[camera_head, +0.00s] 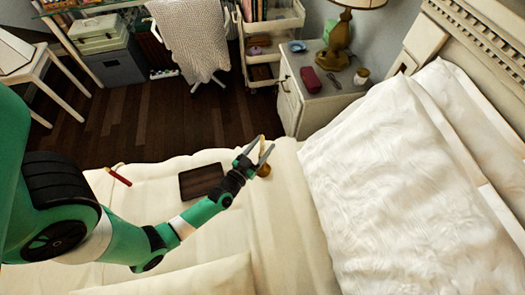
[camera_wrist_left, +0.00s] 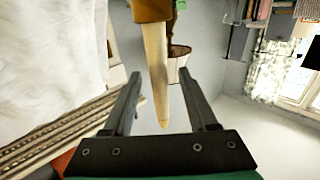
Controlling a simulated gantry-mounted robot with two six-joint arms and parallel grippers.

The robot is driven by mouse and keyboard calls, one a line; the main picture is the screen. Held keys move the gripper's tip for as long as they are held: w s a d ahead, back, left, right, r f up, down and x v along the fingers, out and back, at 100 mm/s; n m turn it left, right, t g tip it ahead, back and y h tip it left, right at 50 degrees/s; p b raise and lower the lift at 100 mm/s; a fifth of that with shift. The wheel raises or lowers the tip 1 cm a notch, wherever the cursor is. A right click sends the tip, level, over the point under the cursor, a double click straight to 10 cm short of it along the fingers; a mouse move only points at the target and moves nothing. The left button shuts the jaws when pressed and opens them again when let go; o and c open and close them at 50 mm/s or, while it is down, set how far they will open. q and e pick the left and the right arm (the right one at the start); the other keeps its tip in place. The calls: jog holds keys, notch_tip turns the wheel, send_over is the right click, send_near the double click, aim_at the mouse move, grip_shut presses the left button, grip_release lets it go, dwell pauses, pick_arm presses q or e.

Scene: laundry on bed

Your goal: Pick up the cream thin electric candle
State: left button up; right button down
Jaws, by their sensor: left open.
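The cream thin candle (camera_head: 262,144) stands up from a brown-gold holder (camera_head: 264,170) on the bed. My left gripper (camera_head: 258,147) is at the candle, its fingers open on either side of it. In the left wrist view the candle (camera_wrist_left: 156,70) runs lengthwise between the open fingers (camera_wrist_left: 160,76), its tip close to the palm. There the holder (camera_wrist_left: 152,10) shows at the top edge, beyond the fingertips. Gaps show between candle and fingers. My right gripper is not in view.
A dark flat tablet-like object (camera_head: 200,181) and a red stick-like item (camera_head: 119,176) lie on the cream bed cover (camera_head: 215,240). A large white pillow (camera_head: 385,170) lies to the right. A nightstand (camera_head: 305,98) with a lamp (camera_head: 336,40) stands beyond the bed's edge.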

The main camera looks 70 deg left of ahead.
pick_arm(q)
grip_shut()
dwell(0.4)
notch_tip(320, 180, up, 18)
jog(key=p, duration=1.4)
jog(key=shift+p, duration=0.4)
